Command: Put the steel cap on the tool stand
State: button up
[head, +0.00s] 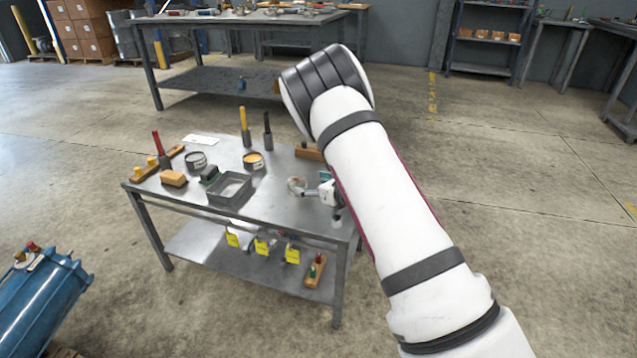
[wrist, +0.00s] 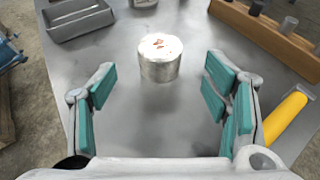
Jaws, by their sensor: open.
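The steel cap (wrist: 159,62) is a short silver cylinder with reddish marks on its top. It stands upright on the metal table just ahead of my gripper (wrist: 160,94). It also shows in the head view (head: 296,187). My gripper is open, its teal-padded fingers apart and empty, with the cap centred beyond the fingertips. A wooden rack with grey pegs (wrist: 262,36), likely the tool stand, lies ahead to the right in the wrist view. In the head view this wooden piece (head: 308,153) is partly hidden behind my arm.
A grey tray (wrist: 80,29) lies ahead to the left of the cap. A yellow handle (wrist: 286,117) is close beside the right finger. Tins, a wooden block (head: 173,179) and upright handled tools (head: 246,128) stand farther along the table (head: 282,205). Table surface around the cap is clear.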

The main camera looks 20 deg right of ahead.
jog(key=shift+v, duration=1.45)
jog(key=s+d+r+m+g+h, duration=0.1)
jog(key=s+d+r+m+h, duration=0.15)
jog(key=r+m, duration=0.5)
jog(key=s+d+r+m+g+h, duration=0.1)
jog(key=s+d+r+m+h, duration=0.15)
jog(key=r+m, duration=0.45)
jog(key=s+r+m+g+h, duration=0.1)
jog(key=s+r+m+g, duration=0.3)
jog(key=s+m, duration=0.8)
jog(key=s+a+r+m+g, duration=0.1)
jog(key=s+a+m+g, duration=0.1)
jog(key=s, duration=1)
jog(key=s+a+r+m+g+y, duration=0.1)
jog(key=s+a+r+m+g, duration=0.1)
jog(key=s+a+m, duration=0.2)
jog(key=s+a+r+m+g, duration=0.2)
jog(key=s+m, duration=0.6)
jog(key=s, duration=1.3)
jog(key=shift+a, duration=0.55)
